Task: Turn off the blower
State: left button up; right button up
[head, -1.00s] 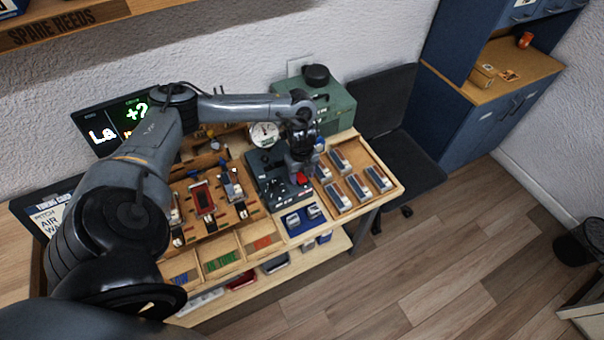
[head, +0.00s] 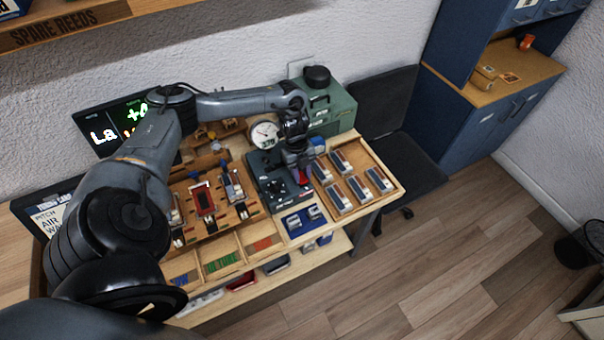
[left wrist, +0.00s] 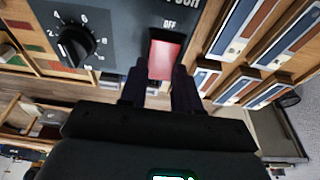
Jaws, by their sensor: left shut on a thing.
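The dark grey control box (head: 266,170) stands on the bench in the head view. It carries a black dial, also seen in the left wrist view (left wrist: 74,47), and a red rocker switch (left wrist: 164,58) with "OFF" printed above it. In the head view my left gripper (head: 301,162) comes down over the right side of the box and partly hides the switch. My right gripper is not in view.
A green machine (head: 333,108) with a black cap stands behind the box. A round gauge (head: 264,134) is at its back left. A wooden tray of reed parts (head: 371,205) lies close on the right. A lit display (head: 108,133) stands at the left.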

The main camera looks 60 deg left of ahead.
pick_arm(q)
jog(key=o, duration=1.1)
jog(key=shift+c, duration=0.2)
jog(key=shift+r, duration=0.1)
jog(key=v, duration=0.6)
jog(key=shift+p+v, duration=1.15)
jog(key=shift+v, duration=1.2)
